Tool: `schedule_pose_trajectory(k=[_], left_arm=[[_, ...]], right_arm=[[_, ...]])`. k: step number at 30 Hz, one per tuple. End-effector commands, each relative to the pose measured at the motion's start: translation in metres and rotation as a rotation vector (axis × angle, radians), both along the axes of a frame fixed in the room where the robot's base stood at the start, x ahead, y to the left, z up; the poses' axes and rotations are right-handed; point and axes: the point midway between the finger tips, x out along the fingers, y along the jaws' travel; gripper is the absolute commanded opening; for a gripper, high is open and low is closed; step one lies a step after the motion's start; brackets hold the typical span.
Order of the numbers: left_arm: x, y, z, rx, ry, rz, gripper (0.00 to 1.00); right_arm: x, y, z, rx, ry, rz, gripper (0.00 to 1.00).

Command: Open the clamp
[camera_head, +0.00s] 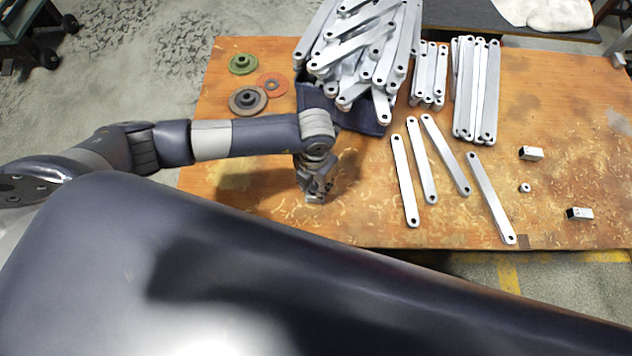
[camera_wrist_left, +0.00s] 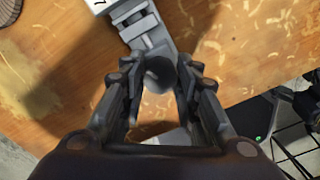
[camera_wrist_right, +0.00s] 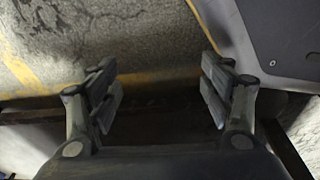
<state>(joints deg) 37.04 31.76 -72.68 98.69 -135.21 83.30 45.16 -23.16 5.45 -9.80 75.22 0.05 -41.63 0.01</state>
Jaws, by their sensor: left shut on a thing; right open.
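The grey metal clamp (camera_wrist_left: 148,32) shows in the left wrist view, with a stepped body at the top and a round grey end between my fingers. My left gripper (camera_wrist_left: 158,75) is shut on that round end. In the head view my left gripper (camera_head: 316,190) points down near the table's front edge, and hides most of the clamp there. Whether the clamp's jaws are apart cannot be told. My right gripper (camera_wrist_right: 160,88) is open and empty in the right wrist view; it is out of the head view.
The wooden table (camera_head: 350,215) carries a dark blue bin (camera_head: 352,112) heaped with galvanized bars (camera_head: 365,45). Loose bars (camera_head: 490,198) and small blocks (camera_head: 580,214) lie to the right. Several round discs (camera_head: 248,100) lie at the back left. The table is bare around the left gripper.

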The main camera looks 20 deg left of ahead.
Motion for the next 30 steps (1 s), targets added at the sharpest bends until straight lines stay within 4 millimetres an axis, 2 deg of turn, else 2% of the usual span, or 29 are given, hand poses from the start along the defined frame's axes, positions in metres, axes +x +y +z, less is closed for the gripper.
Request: schedule_pose_trajectory(k=[9,18,26,30], left_arm=[[-0.001,0.0,0.002,0.0,0.003,0.325,0.05],[-0.001,-0.001,0.001,-0.002,0.003,0.601,0.05],[0.0,-0.001,0.002,-0.003,0.001,0.827,0.05],[-0.001,-0.001,0.003,-0.003,0.003,1.021,0.05]], right_arm=[[-0.052,-0.011,-0.032,-0.014,0.047,0.013,0.75],[-0.097,-0.02,-0.052,-0.017,0.07,0.016,0.73],[-0.141,-0.028,-0.059,-0.019,0.091,0.022,0.73],[-0.141,-0.028,-0.046,-0.017,0.087,0.022,0.73]])
